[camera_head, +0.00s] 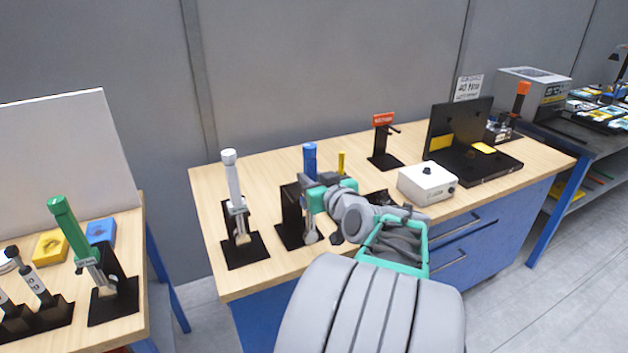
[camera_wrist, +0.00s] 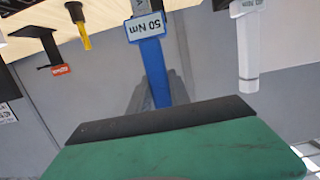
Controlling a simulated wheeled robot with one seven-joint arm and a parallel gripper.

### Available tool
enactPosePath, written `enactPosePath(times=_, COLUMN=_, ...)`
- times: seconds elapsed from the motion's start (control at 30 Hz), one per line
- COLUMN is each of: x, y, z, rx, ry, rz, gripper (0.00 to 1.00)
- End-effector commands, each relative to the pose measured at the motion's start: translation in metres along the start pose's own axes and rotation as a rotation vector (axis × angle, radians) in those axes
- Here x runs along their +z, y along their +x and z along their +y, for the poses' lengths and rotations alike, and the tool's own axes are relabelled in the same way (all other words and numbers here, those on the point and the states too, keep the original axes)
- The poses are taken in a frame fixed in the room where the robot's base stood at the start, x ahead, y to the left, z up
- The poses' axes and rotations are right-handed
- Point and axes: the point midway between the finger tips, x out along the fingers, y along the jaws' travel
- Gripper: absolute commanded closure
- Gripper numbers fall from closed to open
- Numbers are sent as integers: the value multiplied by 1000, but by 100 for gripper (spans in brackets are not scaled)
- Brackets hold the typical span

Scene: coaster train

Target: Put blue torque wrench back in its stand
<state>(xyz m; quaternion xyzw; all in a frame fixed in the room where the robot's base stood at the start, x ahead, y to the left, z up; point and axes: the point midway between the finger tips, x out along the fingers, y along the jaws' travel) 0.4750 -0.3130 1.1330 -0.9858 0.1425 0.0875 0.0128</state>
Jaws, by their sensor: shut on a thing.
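The blue torque wrench (camera_head: 309,158) stands roughly upright at its black stand (camera_head: 291,207) on the middle workbench. Its metal lower end shows low in front of the stand. My gripper (camera_head: 311,181) is shut on the blue handle, just below its top. In the wrist view, which is upside down, the blue wrench (camera_wrist: 153,65) carries a "50 Nm" label, and my grey fingers (camera_wrist: 160,92) lie against its handle. My gripper and arm hide part of the wrench and stand, so I cannot tell whether it is fully seated.
A white torque wrench (camera_head: 233,180) in its own stand is close on the left. A yellow-handled tool (camera_head: 341,163) is close on the right. A white box (camera_head: 427,181) and an open black case (camera_head: 470,165) lie farther right. A green wrench (camera_head: 72,230) stands on the left table.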

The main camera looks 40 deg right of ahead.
Motion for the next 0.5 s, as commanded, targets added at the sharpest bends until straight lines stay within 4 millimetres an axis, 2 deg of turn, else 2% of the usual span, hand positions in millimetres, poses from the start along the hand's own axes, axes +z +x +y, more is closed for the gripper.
enactPosePath(times=0.5, x=-6, y=16, z=0, rx=1, ry=-4, rz=7, gripper=100)
